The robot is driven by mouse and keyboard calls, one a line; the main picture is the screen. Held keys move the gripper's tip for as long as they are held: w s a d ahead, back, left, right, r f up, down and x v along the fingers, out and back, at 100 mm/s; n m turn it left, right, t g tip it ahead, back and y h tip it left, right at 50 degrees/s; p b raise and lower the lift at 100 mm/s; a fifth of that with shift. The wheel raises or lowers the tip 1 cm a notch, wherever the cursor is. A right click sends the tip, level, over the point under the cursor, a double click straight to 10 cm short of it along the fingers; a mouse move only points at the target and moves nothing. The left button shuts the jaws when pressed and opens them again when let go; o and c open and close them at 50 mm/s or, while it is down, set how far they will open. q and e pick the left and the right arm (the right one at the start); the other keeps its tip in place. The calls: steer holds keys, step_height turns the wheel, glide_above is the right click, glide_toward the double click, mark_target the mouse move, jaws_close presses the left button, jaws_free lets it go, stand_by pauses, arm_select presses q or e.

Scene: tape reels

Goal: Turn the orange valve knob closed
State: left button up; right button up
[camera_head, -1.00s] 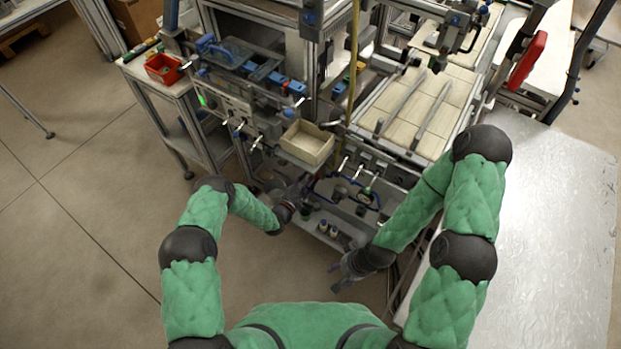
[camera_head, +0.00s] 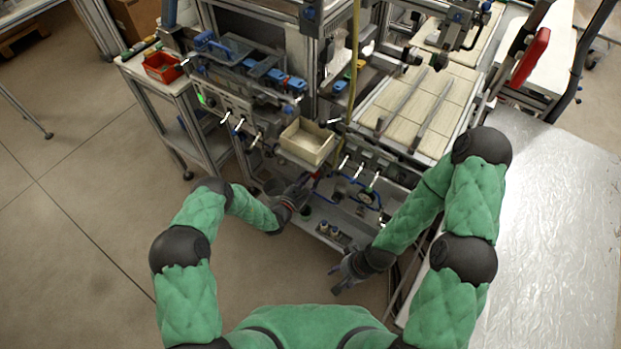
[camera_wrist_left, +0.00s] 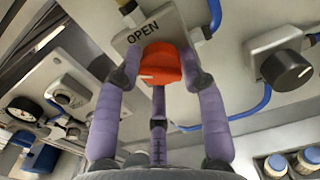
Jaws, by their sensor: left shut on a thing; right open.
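The orange valve knob (camera_wrist_left: 160,64) sits under a grey plate (camera_wrist_left: 150,30) marked OPEN in the left wrist view. My left gripper (camera_wrist_left: 165,75) has its purple fingers around the knob and is shut on it.
A black knob (camera_wrist_left: 286,70) on a grey block and blue tubing lie right of the valve in the left wrist view. A pressure gauge (camera_wrist_left: 25,108) is at left. Small blue-capped bottles (camera_wrist_left: 275,166) stand below. A beige bin (camera_head: 307,142) juts from the machine above my left gripper.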

arm_select(q)
steer(key=n, duration=0.4)
steer(key=shift+b, duration=0.35)
steer(key=shift+r+n, duration=0.1)
steer(key=shift+n, duration=1.4)
steer(key=o, duration=1.1)
steer(key=shift+o, duration=0.2)
steer(key=shift+a, duration=0.1)
steer(key=v, duration=1.2)
